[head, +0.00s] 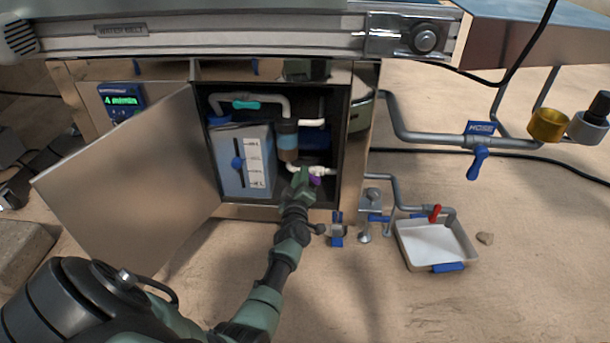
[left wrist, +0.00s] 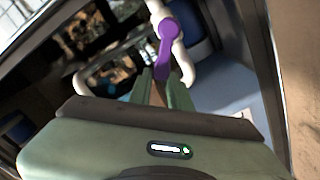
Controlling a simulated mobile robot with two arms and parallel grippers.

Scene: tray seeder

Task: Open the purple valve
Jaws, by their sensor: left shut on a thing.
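The purple valve (head: 315,180) sits on a white pipe (head: 322,171) low in the right part of the open cabinet. In the left wrist view the purple valve handle (left wrist: 167,45) lies along the view, its lower end at the fingertips. My left gripper (head: 300,181) reaches into the cabinet and is shut on the purple valve; the gripper (left wrist: 160,80) hides part of the handle end. My right gripper is not in view.
The cabinet door (head: 135,180) stands open to the left. A blue-grey tank (head: 230,172) with a scale and a teal valve (head: 246,105) are inside the cabinet. A blue hose valve (head: 478,162) and a white tray (head: 460,240) with a red valve (head: 435,213) are to the right.

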